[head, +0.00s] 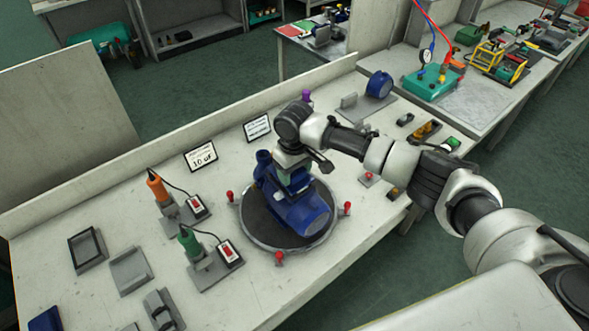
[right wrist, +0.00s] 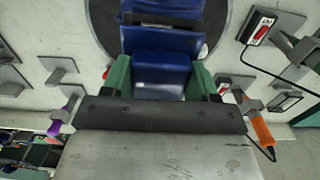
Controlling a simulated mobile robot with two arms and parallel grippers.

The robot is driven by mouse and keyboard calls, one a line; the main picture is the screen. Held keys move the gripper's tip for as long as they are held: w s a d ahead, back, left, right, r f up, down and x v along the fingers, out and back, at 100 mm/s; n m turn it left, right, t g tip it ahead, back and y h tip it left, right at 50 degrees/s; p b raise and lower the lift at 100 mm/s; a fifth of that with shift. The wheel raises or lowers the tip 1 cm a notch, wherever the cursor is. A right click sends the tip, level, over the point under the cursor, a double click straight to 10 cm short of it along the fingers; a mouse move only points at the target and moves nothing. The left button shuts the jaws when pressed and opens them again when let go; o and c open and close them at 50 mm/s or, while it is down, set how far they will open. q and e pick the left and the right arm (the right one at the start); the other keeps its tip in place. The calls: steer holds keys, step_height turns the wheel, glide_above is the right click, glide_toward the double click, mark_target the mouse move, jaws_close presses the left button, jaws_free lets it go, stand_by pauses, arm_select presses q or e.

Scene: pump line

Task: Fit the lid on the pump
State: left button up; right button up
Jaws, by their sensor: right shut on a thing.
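The blue pump (head: 308,216) sits on a round dark turntable (head: 252,222) with red knobs around its rim. My right gripper (head: 297,182) comes down from above onto the pump. In the right wrist view its green fingers (right wrist: 160,78) are shut on a blue block-like part (right wrist: 160,70), with more blue pump body (right wrist: 160,38) just beyond it. I cannot tell whether the held part is the lid or part of the pump, nor whether it is seated. The gripper hides part of the pump's top. My left gripper is not in view.
An orange-handled tool (head: 157,187) and a green-handled tool (head: 189,243) stand in holders left of the turntable, with red switch boxes beside them. Grey fixtures (head: 130,270) lie at front left. A blue round part (head: 379,84) stands at the back right. A low wall (head: 190,137) runs along the back edge.

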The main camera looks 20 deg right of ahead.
steer(key=shift+f+b, duration=0.4)
steer(key=shift+f, duration=0.45)
steer(key=o, duration=1)
step_height(320, 180, up, 6)
steer(key=p, duration=0.7)
